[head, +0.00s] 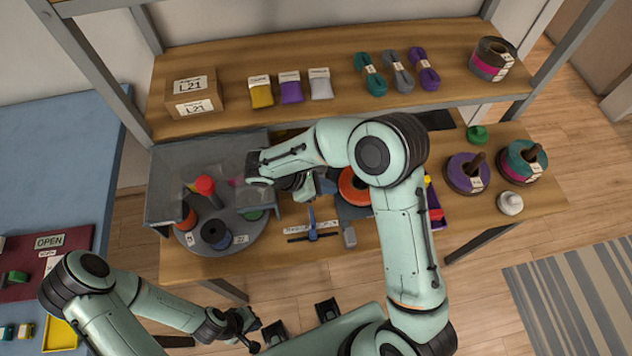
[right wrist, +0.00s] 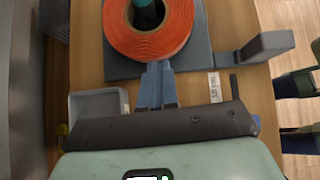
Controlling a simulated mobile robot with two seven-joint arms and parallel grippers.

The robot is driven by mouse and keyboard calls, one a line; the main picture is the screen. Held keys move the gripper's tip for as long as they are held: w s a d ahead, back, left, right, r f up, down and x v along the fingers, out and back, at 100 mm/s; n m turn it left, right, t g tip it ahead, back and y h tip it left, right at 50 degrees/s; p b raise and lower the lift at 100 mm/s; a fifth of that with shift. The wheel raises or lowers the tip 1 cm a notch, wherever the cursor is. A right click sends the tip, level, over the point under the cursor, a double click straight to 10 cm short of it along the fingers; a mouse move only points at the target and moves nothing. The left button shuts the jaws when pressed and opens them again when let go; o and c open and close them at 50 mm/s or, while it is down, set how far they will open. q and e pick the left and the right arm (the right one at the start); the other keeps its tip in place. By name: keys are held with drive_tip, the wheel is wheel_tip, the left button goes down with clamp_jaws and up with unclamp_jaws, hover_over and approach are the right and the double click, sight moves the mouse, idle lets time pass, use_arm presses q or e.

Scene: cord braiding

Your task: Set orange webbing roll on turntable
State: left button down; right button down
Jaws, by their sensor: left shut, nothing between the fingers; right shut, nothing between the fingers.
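The orange webbing roll (right wrist: 122,38) lies flat on a blue-grey square plate (right wrist: 201,55), with a dark post showing in its hole. In the head view the roll (head: 352,186) is partly hidden behind my right arm. My right gripper (right wrist: 154,68) is shut and empty, its fingertips at the near edge of the roll; I cannot tell if they touch it. In the head view it (head: 328,186) is left of the roll. The grey round turntable (head: 250,240) stands on the bench at the left, carrying small spools and a red-topped post. My left gripper (head: 247,328) is shut and empty, low in front of the bench.
Purple (head: 468,173) and teal (head: 524,161) rolls stand at the bench's right, near a white jar (head: 510,203). A blue tool (head: 312,228) lies at the front edge.

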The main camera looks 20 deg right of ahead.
sight(345, 188)
drive_tip(key=shift+s+d+f, duration=0.1)
drive_tip(key=shift+d+f, duration=0.25)
drive_tip(key=shift+s+d, duration=0.25)
drive_tip(key=shift+d, duration=0.85)
